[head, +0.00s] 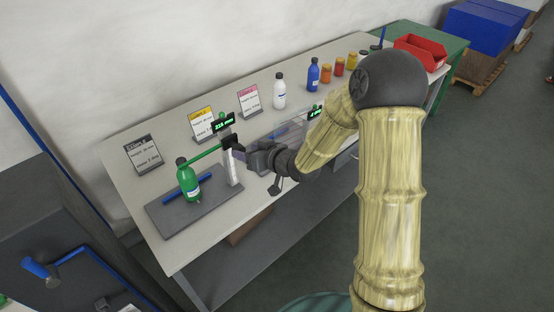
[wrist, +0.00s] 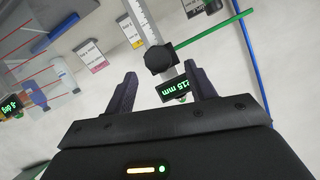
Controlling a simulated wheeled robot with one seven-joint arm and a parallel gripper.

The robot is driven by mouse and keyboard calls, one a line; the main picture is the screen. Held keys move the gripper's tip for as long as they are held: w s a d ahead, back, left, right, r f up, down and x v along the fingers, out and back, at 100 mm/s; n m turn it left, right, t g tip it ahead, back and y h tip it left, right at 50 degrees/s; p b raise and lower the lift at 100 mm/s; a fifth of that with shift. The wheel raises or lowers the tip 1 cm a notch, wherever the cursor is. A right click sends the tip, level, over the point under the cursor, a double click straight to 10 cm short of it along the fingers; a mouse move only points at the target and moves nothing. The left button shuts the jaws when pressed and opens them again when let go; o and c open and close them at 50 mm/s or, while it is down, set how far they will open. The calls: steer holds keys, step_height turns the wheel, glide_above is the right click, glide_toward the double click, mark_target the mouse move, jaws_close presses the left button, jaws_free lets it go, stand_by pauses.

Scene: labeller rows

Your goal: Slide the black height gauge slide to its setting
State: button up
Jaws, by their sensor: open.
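The black height gauge slide (head: 233,143) sits on the upright pale scale column (head: 232,168) at the near left of the bench. In the wrist view, its dark knob (wrist: 160,59) lies just beyond my fingertips, against the ruled column (wrist: 144,20). A green arm (head: 204,153) runs from the slide toward the top of a green bottle (head: 188,180). The gauge's display (wrist: 174,90) seems to read 215 mm. My gripper (wrist: 163,80) is open and empty, with the display showing between its fingers. In the head view my gripper (head: 262,158) is right beside the slide.
Dark (head: 143,153), yellow (head: 203,123) and pink (head: 249,100) label cards stand along the back. A clear guarded fixture (head: 290,130) is right of the gauge. A white bottle (head: 280,92), a blue bottle (head: 313,75) and a red bin (head: 420,53) stand farther right.

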steer(key=b+v, duration=0.1)
steer(key=v, duration=1.3)
steer(key=s+d+f+m+g+h, duration=0.2)
steer(key=s+d+f+m+h, duration=0.15)
steer(key=d+h, duration=0.55)
steer(key=s+d+f+m+g, duration=0.1)
steer(key=s+g, duration=0.4)
steer(key=s, duration=0.5)
steer(key=shift+s+d+m+h, duration=0.2)
steer(key=shift+m+h, duration=0.1)
steer(key=shift+m, duration=0.35)
